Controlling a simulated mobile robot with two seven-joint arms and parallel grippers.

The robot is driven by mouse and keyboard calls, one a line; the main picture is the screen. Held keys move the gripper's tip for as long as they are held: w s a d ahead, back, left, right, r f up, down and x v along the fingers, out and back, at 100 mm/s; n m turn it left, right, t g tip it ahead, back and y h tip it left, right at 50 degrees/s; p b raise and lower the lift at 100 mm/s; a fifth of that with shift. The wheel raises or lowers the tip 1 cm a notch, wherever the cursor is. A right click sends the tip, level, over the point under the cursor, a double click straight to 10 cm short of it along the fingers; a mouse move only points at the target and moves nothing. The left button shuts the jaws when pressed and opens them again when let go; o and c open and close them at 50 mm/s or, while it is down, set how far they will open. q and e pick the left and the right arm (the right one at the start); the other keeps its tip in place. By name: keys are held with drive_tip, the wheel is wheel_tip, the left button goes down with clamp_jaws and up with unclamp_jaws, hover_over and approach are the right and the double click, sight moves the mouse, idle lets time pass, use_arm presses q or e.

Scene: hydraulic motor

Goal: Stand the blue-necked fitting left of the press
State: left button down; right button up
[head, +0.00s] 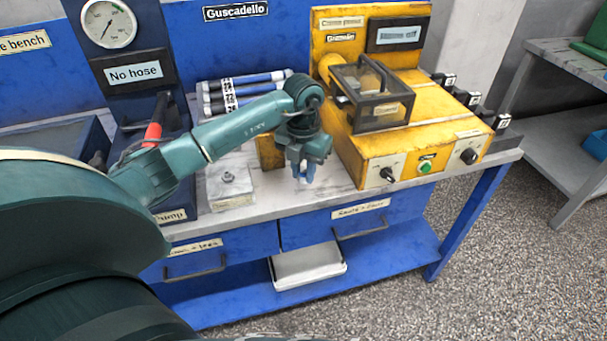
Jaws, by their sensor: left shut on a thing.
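My left gripper (304,166) points down over the front part of the bench top, just left of the yellow press (415,135). It is shut on the blue-necked fitting (302,175), of which only a small blue and pale part shows below the fingers. The fitting looks upright, at or just above the bench surface; I cannot tell whether it touches. The gripper hides its upper part. My right gripper is not in view.
A small yellow block (268,153) stands behind and left of the gripper. A metal block (230,187) lies further left on the bench (262,212). Blue-and-grey tubes (245,88) lie at the back. The press has a caged cover (372,95). The bench's front edge is close.

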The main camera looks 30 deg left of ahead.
use_arm(q)
drive_tip(key=shift+f, duration=0.75)
drive_tip(key=shift+f, duration=0.15)
drive_tip(key=c, duration=1.2)
unclamp_jaws()
drive_tip(key=shift+c, duration=0.2)
